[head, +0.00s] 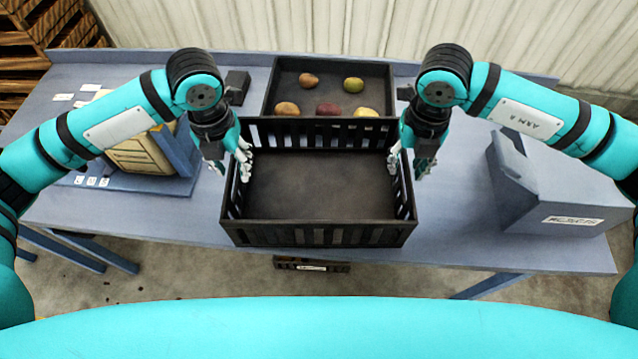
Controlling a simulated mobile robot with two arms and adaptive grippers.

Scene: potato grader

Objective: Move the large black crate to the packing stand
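The large black crate (320,236) is empty, with slatted walls, and sits level near the front edge of the blue-grey table; I cannot tell if its base touches the tabletop. My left gripper (243,165) is at the crate's left wall, fingers pointing down by the rim. My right gripper (408,165) is at the right wall, with fingers showing on either side of the rim. Whether either gripper is clamped on the wall is not clear. I cannot identify a packing stand in this view.
A dark tray (375,76) with several potatoes lies behind the crate. A grey labelled box (560,195) stands at right. A blue rack with a tan panel (140,152) stands at left. A small dark labelled object (312,265) shows below the table's front edge.

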